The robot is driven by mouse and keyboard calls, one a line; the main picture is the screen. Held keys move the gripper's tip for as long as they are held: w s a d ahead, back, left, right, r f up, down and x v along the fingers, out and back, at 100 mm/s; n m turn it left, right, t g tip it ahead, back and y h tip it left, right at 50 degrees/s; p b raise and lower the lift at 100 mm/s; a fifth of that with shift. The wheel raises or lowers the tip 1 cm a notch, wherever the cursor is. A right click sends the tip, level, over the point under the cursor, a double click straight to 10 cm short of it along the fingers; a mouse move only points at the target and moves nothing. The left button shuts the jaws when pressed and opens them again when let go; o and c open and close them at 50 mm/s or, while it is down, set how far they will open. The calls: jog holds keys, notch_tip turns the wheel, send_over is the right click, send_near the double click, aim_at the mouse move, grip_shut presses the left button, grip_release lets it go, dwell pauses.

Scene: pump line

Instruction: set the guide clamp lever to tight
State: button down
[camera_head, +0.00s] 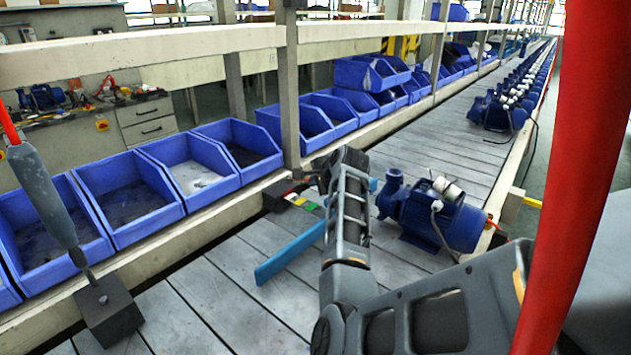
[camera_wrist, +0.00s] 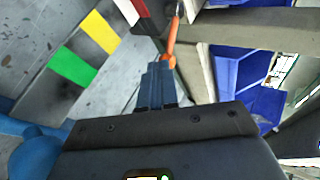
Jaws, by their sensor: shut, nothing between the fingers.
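The guide clamp shows in the wrist view as a grey plate (camera_wrist: 115,75) with green, yellow and red marks. An orange lever (camera_wrist: 172,40) stands near its red end, just beyond my fingertips. The colour marks (camera_head: 301,201) also show small in the head view, left of my wrist, by the conveyor's left edge. My gripper (camera_wrist: 159,68) is shut and empty, its fingertips close to the orange lever. I cannot tell whether they touch it. The lever's pivot and exact setting are not clear, and my wrist hides part of the clamp in the head view.
A blue guide rail (camera_head: 290,252) runs over the grey slatted conveyor (camera_head: 215,290) beside my arm. A blue pump (camera_head: 440,215) stands just right of my wrist. Blue bins (camera_head: 125,190) line the left side. A dark block (camera_head: 108,315) with a grey rod stands front left.

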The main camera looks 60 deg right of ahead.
jog(key=shift+d, duration=0.15)
jog(key=shift+d+n+y, duration=0.15)
jog(key=shift+n+y, duration=0.15)
jog(key=shift+n, duration=0.1)
jog(key=shift+d+t, duration=0.2)
jog(key=shift+t, duration=0.1)
jog(key=d+n+y, duration=0.1)
jog(key=n, duration=0.1)
jog(key=d+n+t+y, duration=0.1)
jog(key=d+n+y, duration=0.1)
jog(key=shift+w, duration=0.2)
jog(key=shift+w+d+f+n+y+b, duration=0.1)
jog(key=shift+w+d+n+y+b, duration=0.25)
jog(key=shift+d+n+y+b, duration=0.35)
jog(key=n+y, duration=0.1)
jog(key=w+d+n+y+b, duration=0.1)
jog(key=shift+n+y, duration=0.3)
jog(key=shift+n, duration=0.1)
jog(key=shift+w+d, duration=0.6)
jog(key=shift+w, duration=0.25)
